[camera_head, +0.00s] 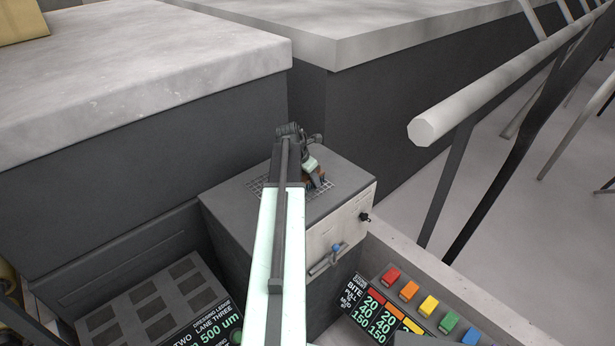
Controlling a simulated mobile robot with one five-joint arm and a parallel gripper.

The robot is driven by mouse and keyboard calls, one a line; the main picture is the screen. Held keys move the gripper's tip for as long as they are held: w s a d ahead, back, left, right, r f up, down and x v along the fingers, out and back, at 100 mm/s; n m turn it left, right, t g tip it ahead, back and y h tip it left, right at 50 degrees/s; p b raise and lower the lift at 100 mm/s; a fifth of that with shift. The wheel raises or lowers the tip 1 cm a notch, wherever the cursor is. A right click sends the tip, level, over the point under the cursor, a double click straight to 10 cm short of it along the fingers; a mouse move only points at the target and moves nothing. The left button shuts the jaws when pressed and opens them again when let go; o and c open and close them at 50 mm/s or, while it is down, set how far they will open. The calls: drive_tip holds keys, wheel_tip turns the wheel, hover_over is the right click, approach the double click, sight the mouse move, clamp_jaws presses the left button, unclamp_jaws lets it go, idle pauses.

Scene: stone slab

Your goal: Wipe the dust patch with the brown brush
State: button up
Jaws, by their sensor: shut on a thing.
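My gripper (315,170) is at the end of my pale arm, low over a grey box. It is shut on a small brown thing, which looks like the brown brush (321,184). Much of the brush is hidden by the gripper. I cannot make out a dust patch on the pale stone slab (130,65) at the upper left or elsewhere.
The grey box (322,208) has a front with a blue-ended lever (336,248) and a black knob (365,217). Several coloured blocks (409,291) stand at the lower right, and a panel (150,305) lies lower left. A pale rail (480,95) crosses the right. The slab's visible top is mostly clear.

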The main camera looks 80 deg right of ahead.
sight(321, 189)
drive_tip(key=shift+s+a+f, duration=0.1)
drive_tip(key=shift+s+a, duration=0.5)
drive_tip(key=shift+s, duration=0.25)
drive_tip(key=shift+s+a+f, duration=0.1)
drive_tip(key=shift+s+a, duration=0.5)
drive_tip(key=shift+s, duration=0.2)
drive_tip(key=shift+r, duration=0.15)
drive_tip(key=shift+d+r+p, duration=0.1)
drive_tip(key=shift+r+p, duration=0.2)
wheel_tip(321, 189, up, 5)
drive_tip(key=p, duration=0.5)
drive_tip(key=shift+r, duration=0.1)
wheel_tip(321, 189, up, 3)
drive_tip(key=p, duration=0.3)
